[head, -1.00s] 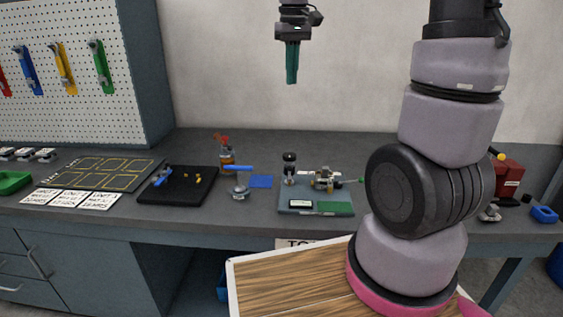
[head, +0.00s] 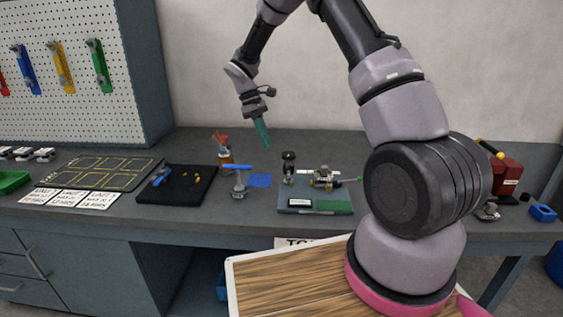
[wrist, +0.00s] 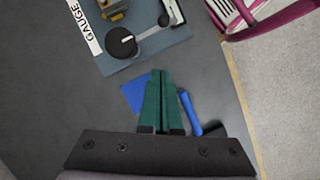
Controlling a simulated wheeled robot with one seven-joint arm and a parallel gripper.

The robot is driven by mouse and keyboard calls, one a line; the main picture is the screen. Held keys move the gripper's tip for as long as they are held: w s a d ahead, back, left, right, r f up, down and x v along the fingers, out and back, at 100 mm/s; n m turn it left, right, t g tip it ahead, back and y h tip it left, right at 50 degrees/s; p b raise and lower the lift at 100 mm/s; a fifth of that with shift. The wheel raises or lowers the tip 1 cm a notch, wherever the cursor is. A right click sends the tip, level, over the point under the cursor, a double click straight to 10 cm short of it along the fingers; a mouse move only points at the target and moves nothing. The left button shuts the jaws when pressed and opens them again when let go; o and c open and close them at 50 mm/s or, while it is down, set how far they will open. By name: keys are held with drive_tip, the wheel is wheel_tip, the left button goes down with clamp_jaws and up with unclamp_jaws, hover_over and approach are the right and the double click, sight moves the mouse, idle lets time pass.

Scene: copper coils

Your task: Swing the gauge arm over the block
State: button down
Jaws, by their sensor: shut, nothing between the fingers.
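The gauge plate (head: 285,202) is a blue-grey board on the bench. In the wrist view, the plate (wrist: 180,38) carries a white GAUGE label (wrist: 84,25) and a round black knob (wrist: 122,42). A grey gauge arm (wrist: 148,31) runs from the knob to a dark tip near the plate's edge. A brass-coloured part (wrist: 114,8), perhaps on the block, is cut off at the top. In the head view, a metal fixture (head: 325,178) stands beside the black-topped post (head: 288,163). My gripper (head: 266,146) is shut and empty, above and left of the plate; its green fingers (wrist: 162,72) point towards it.
A blue square (head: 260,181) and a blue-handled tool (head: 238,180) lie left of the plate. A black tray (head: 195,195) with small yellow pieces is farther left. A red box (head: 503,176) stands at the right.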

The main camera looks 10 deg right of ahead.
sight(290, 161)
drive_tip(key=s+d+f, duration=0.4)
drive_tip(key=s+f, duration=0.1)
drive_tip(key=f, duration=0.1)
drive_tip(key=shift+d, duration=0.2)
drive_tip(key=shift+d+f, duration=0.1)
idle(0.3)
drive_tip(key=d+n, duration=0.1)
drive_tip(key=n, duration=0.1)
drive_tip(key=s+d+n+t+h, duration=0.1)
drive_tip(key=n, duration=0.1)
drive_tip(key=shift+d+n, duration=0.1)
drive_tip(key=shift+n, duration=0.2)
drive_tip(key=w+d+n+t, duration=0.1)
drive_tip(key=d+n+t, duration=0.3)
drive_tip(key=n, duration=0.6)
drive_tip(key=shift+w+d+n, duration=0.2)
drive_tip(key=shift+d+n, duration=0.1)
drive_tip(key=shift+d, duration=0.65)
